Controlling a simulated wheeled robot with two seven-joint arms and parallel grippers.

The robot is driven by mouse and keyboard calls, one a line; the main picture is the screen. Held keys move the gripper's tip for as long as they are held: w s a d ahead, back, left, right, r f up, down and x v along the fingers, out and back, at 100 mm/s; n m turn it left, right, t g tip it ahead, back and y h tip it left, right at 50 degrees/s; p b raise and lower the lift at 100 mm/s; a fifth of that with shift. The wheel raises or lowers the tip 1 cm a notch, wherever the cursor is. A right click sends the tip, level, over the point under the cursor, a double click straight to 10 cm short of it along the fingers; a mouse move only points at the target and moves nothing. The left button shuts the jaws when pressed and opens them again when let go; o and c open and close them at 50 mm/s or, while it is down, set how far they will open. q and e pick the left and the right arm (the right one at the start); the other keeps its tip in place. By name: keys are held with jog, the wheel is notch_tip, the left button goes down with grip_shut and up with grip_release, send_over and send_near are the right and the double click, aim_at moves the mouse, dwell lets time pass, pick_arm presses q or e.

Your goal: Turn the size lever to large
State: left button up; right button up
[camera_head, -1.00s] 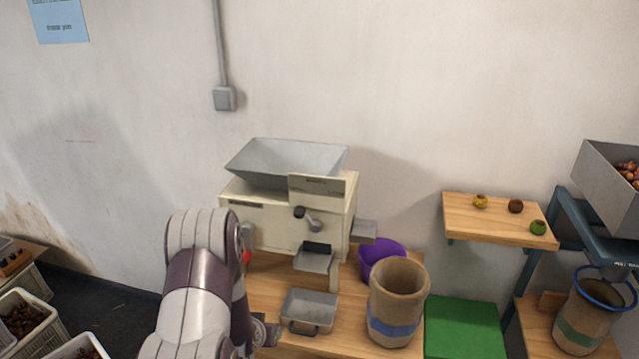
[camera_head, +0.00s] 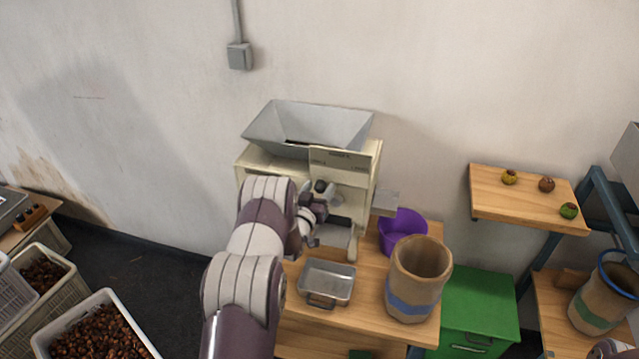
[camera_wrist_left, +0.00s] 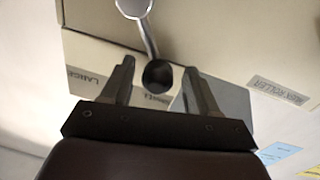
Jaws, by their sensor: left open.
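The beige machine (camera_head: 262,168) stands on the wooden table, with a grey hopper on top and the size lever on its front. In the left wrist view the lever is a metal arm (camera_wrist_left: 148,38) with a black knob (camera_wrist_left: 158,75). The knob lies near a partly hidden label that seems to read SMALL; the LARGE label (camera_wrist_left: 88,78) is to the left. My left gripper (camera_head: 320,196) is at the machine's front. Its open fingers (camera_wrist_left: 158,84) stand on either side of the knob, not closed on it. In the head view my gripper hides much of the lever.
A metal tray (camera_head: 327,283), a purple bucket (camera_head: 402,232) and a sack (camera_head: 418,280) stand below and right of the machine. A green box (camera_head: 480,305) is further right. A small shelf (camera_head: 525,197) holds several chestnuts. Crates of chestnuts (camera_head: 95,335) stand at left.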

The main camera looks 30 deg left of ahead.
pick_arm(q)
jog(key=shift+d+r, duration=0.15)
jog(key=shift+r, duration=0.2)
jog(key=shift+w+f, duration=0.25)
jog(key=shift+w+a+f, duration=0.1)
jog(key=shift+w+a, duration=0.05)
jog(key=shift+a, duration=0.05)
jog(key=shift+c, duration=0.9)
grip_shut()
pick_arm(e)
jog(key=shift+s+r, duration=0.1)
pick_arm(q)
jog(key=shift+d, duration=0.1)
